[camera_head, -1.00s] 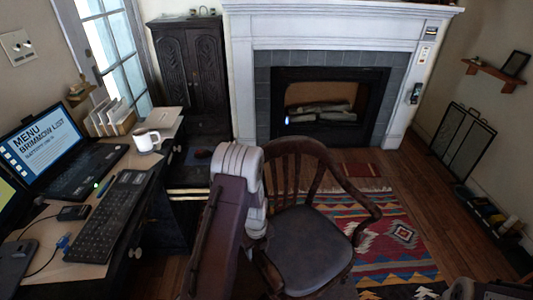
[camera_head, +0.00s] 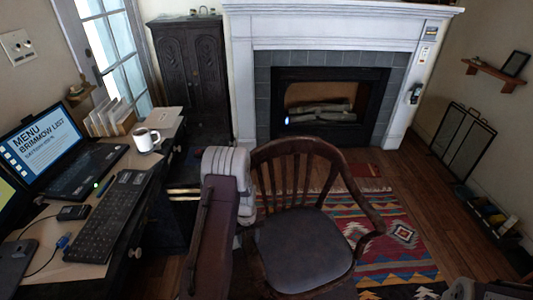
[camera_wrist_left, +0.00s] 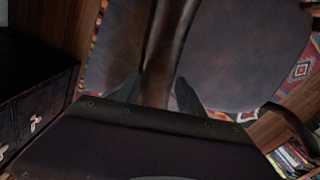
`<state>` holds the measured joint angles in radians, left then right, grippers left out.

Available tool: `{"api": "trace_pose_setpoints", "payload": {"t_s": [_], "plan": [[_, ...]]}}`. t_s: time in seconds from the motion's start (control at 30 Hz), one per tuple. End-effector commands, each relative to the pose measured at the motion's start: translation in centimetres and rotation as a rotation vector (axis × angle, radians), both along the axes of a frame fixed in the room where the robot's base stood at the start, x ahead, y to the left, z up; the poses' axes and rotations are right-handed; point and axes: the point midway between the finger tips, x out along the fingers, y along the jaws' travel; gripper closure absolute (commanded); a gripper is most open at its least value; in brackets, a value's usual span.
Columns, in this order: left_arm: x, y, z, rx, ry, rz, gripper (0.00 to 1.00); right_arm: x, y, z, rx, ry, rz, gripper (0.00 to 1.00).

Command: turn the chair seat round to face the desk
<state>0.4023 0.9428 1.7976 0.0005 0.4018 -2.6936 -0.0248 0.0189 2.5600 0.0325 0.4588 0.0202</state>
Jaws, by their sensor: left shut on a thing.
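The wooden chair (camera_head: 303,247) has a dark leather seat and a curved slatted back. Its back is toward the fireplace and its seat front points toward me, with the desk (camera_head: 128,209) to its left. My left forearm covers part of its left side in the head view. In the left wrist view my left gripper (camera_wrist_left: 155,92) has a finger on each side of a dark wooden bar, the chair's arm, and is shut on it. The seat (camera_wrist_left: 240,55) lies beyond. My right gripper is not in view; only bits of my right arm show at the bottom right.
The desk holds a laptop (camera_head: 70,152), a keyboard (camera_head: 110,213) and a white mug (camera_head: 146,140). A dark cabinet (camera_head: 191,75) and fireplace (camera_head: 328,103) stand behind. A patterned rug (camera_head: 403,234) lies under and right of the chair, with open floor further right.

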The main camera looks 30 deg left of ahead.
Motion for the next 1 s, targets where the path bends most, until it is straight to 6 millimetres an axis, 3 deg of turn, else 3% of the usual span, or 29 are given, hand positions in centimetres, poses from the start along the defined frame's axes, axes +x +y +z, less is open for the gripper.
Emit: {"api": "trace_pose_setpoints", "payload": {"t_s": [0.5, 0.8, 0.83, 1.0], "plan": [[3.2, 4.0, -0.1, 0.003, -0.006, -0.188, 0.95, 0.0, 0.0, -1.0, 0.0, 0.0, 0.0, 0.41], [3.4, 4.3, 0.1, 0.002, -0.003, -0.208, 0.95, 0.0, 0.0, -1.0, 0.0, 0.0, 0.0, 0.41], [3.4, 4.3, 0.1, 0.002, -0.003, -0.208, 0.52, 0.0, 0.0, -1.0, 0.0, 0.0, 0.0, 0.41], [3.4, 4.3, 0.0, 0.001, -0.002, -0.208, 0.05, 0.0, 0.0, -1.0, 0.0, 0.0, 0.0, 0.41]]}}
